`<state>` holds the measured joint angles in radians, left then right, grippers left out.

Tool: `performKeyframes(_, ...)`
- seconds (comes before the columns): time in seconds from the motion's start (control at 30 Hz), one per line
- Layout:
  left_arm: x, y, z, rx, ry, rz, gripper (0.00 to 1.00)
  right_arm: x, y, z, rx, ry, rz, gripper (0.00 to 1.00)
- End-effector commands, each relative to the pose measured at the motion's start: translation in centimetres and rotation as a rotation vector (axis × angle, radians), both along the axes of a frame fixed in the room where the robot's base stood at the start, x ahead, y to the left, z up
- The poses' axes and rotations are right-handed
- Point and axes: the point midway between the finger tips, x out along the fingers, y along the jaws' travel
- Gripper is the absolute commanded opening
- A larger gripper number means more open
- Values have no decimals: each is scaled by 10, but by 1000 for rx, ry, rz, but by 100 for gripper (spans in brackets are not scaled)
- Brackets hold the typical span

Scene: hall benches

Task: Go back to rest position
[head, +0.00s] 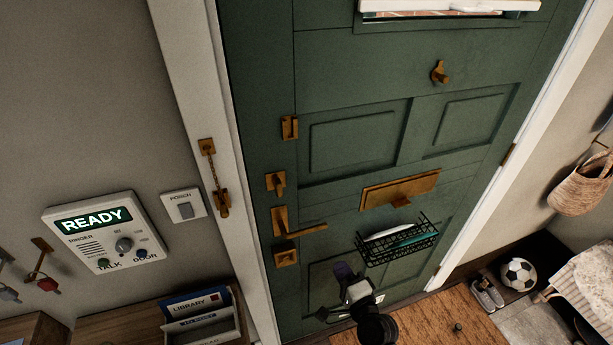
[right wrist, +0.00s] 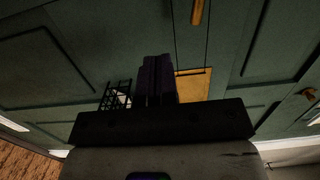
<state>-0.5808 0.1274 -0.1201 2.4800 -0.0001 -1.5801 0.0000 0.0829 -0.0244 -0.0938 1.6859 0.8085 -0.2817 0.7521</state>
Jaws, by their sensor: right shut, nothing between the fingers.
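My right gripper (head: 342,270) is low in the head view, in front of the lower part of a green panelled door. Its dark purple fingers are shut and empty. In the right wrist view the same fingers (right wrist: 155,78) are together and point at the door, with the brass letter plate (right wrist: 193,84) and the black wire basket (right wrist: 117,96) beyond them. I cannot tell the exact gap between the fingers and the door. My left gripper is not in view.
The door (head: 355,140) has a brass lever handle (head: 300,227), a chain (head: 217,180) at its left and a wire letter basket (head: 398,240). An intercom panel (head: 108,232) reads READY. A mail holder (head: 205,315) stands lower left; a football (head: 518,273) and bench are at right.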

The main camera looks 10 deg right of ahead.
Motion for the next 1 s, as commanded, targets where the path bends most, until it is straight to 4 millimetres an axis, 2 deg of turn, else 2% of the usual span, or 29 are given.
performKeyframes(0.13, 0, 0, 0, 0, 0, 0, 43, -4, 10, -11, -147, 18, 68, 0)
performKeyframes(0.2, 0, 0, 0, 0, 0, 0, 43, -10, 20, -26, -293, 57, 156, 0)
performKeyframes(0.27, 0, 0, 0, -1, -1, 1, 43, -17, 28, -32, -445, 78, 244, 0)
performKeyframes(0.43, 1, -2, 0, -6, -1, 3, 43, -46, 30, -22, -894, 100, 454, 0)
performKeyframes(0.57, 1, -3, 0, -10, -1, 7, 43, -73, 10, -4, -1194, 139, 546, 0)
performKeyframes(0.67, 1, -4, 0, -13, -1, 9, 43, -113, -14, -2, -1384, 231, 598, 0)
performKeyframes(0.8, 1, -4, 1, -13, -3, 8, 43, -183, -49, -5, -1534, 395, 619, 0)
performKeyframes(0.9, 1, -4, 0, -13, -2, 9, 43, -222, -62, -8, -1577, 448, 611, 0)
performKeyframes(1.0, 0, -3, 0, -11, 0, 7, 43, -255, -67, -17, -1584, 482, 641, 0)
